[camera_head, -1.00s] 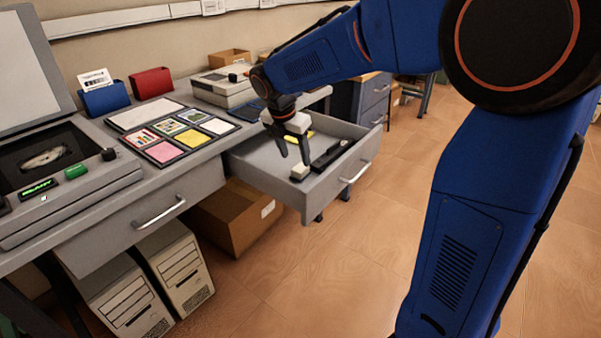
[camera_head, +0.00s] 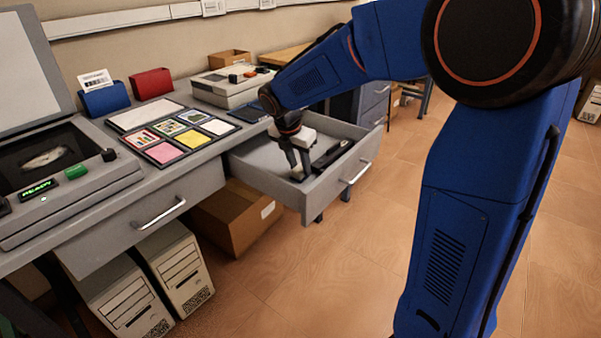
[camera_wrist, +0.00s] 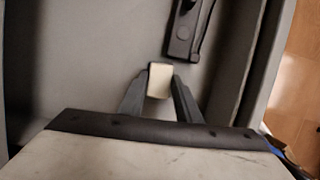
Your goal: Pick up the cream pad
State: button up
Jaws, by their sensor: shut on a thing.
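The cream pad (camera_wrist: 159,80) is a small pale block in the open grey drawer, between my gripper's two dark fingers in the wrist view. My gripper (camera_wrist: 160,84) is shut on it. In the head view my gripper (camera_head: 299,175) points down into the drawer near its front left corner. The pad is mostly hidden behind the fingers there. I cannot tell whether it still touches the drawer floor.
A black stapler-like object (camera_wrist: 190,28) lies beside the pad in the drawer (camera_head: 345,180). The drawer walls stand close around my gripper. A tray of coloured cards (camera_head: 180,135) sits on the desk to the left.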

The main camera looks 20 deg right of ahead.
aim_at(299, 169)
jog(key=shift+r, duration=0.15)
notch_tip(299, 169, up, 10)
dwell(0.5)
jog(key=shift+o, duration=0.8)
jog(key=shift+c, duration=0.3)
